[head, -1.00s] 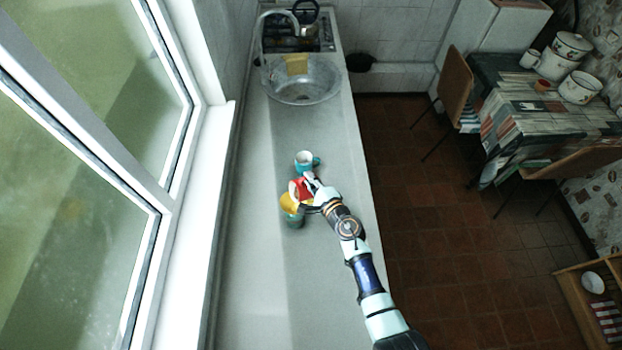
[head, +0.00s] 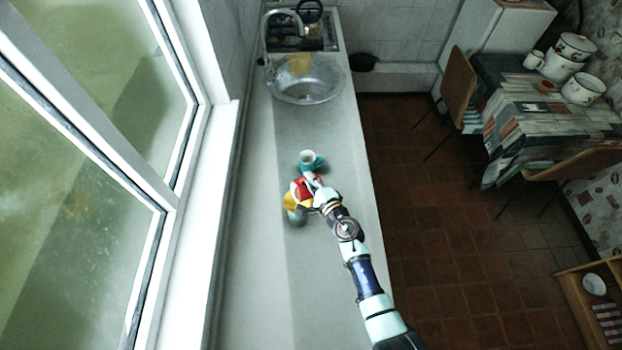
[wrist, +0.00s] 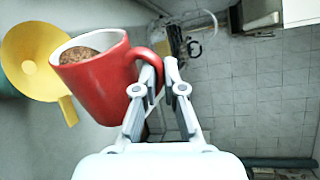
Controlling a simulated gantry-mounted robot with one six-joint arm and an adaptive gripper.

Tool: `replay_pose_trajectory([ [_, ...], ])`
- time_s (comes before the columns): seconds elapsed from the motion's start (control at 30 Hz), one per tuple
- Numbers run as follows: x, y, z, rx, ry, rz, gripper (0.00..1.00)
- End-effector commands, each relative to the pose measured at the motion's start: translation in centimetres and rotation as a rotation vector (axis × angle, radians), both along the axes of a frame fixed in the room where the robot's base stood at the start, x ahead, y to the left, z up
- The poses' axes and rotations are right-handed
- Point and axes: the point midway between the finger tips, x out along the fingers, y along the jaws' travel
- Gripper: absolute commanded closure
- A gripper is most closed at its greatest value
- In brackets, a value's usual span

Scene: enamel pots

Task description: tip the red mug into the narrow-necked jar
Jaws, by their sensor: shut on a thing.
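The red mug (wrist: 105,85) hangs from my gripper (wrist: 160,75), which is shut on its handle. The mug is tilted, its mouth toward the upper left, and brown grainy stuff (wrist: 82,55) shows inside. It also shows in the head view (head: 304,188), partly hidden by my gripper (head: 312,182). A yellow funnel (wrist: 32,60) is close to the left of the mug's mouth in the wrist view. In the head view the funnel (head: 290,201) sits over a teal vessel (head: 297,217), apparently the jar; its neck is hidden.
A teal mug (head: 308,160) with a pale inside stands on the grey counter (head: 260,270), just beyond the red mug. A round sink (head: 305,85) with a tap is at the far end. The window is at the left. The near counter is clear.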

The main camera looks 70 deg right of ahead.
Motion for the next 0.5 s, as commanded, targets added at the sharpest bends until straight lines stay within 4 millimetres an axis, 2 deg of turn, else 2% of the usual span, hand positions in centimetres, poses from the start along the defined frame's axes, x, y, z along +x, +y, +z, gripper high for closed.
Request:
replay_pose_trajectory([
  [0.5, 0.38, 0.28, 0.40, -0.039, 0.040, 0.004, 1.00],
])
